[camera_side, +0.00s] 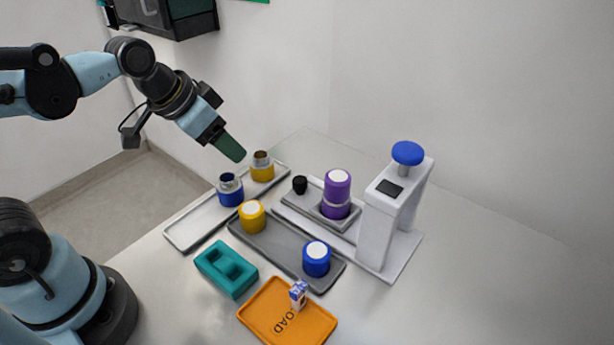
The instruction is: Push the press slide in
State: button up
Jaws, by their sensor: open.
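The press is a white frame (378,222) with a blue round knob (407,153) on top, at the right of the table. The press slide (315,212) is a grey plate on a light track, standing out to the left of the frame. It has a black knob (300,185) at its far left end. A purple cylinder with a white top (336,194) stands upright on the slide, outside the frame. My gripper (232,150) is open and empty, in the air above and left of the slide, touching nothing. Its dark green fingers overlap in this view.
A light tray (192,232) holds a blue and a yellow part with metal necks. A dark grey tray (278,243) holds a yellow and a blue capped part. A teal block (226,269) and an orange tray (262,308) with a small carton (298,294) lie in front.

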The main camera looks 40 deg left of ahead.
aim_at(299, 180)
jog(key=w+d+m+g+h, duration=0.2)
jog(key=w+d+m+g, duration=0.15)
jog(key=w+m, duration=0.35)
jog(key=shift+t, duration=0.35)
jog(key=x, duration=1.2)
jog(key=shift+w+d+f, duration=0.2)
jog(key=shift+w, duration=0.05)
grip_shut()
